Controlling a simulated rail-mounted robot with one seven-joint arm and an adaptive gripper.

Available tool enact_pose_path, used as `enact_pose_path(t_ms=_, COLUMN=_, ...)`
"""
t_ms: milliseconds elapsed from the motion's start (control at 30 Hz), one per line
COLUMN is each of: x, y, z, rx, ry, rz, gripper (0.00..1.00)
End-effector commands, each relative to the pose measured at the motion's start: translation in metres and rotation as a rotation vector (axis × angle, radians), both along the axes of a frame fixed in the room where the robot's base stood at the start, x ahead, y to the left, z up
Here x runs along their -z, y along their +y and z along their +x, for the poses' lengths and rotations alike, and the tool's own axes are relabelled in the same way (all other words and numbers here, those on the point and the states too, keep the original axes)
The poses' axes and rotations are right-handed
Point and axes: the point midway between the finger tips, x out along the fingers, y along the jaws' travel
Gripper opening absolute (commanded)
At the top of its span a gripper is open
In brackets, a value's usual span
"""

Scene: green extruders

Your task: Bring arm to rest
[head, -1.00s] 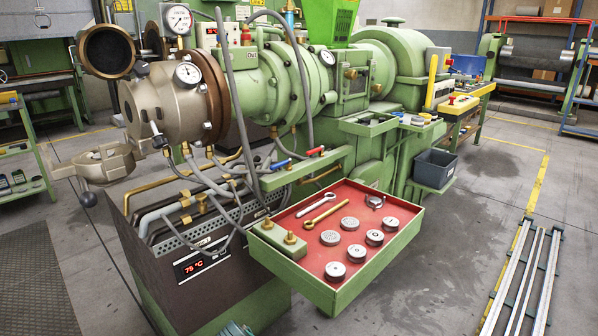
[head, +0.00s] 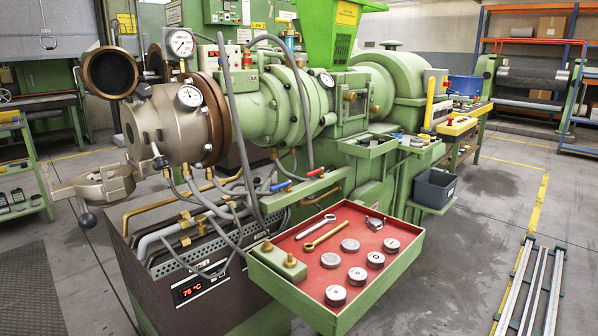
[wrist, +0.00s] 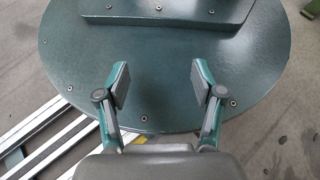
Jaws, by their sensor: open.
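My gripper (wrist: 160,88) shows only in the wrist view. Its two grey-padded fingers stand apart with nothing between them. Below it is a dark green round plate (wrist: 75,60) with screws around its rim, probably part of my own base. My arm and gripper do not show in the head view.
A green extruder (head: 275,105) fills the middle of the head view. A red-lined tray (head: 310,265) in front holds several metal discs and two wrenches. Metal rails (head: 535,290) lie on the floor at right, with clear floor between.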

Motion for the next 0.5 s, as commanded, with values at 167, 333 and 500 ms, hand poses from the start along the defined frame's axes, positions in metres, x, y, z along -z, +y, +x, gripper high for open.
enact_pose_path(t_ms=167, x=0.006, y=-0.012, z=-0.034, rx=0.083, ry=0.075, rz=-0.006, gripper=0.68)
enact_pose_path(t_ms=333, x=-0.009, y=-0.015, z=-0.037, rx=0.121, ry=0.058, rz=-0.005, gripper=0.68)
enact_pose_path(t_ms=500, x=-0.025, y=-0.015, z=-0.031, rx=0.121, ry=-0.01, rz=-0.002, gripper=0.68)
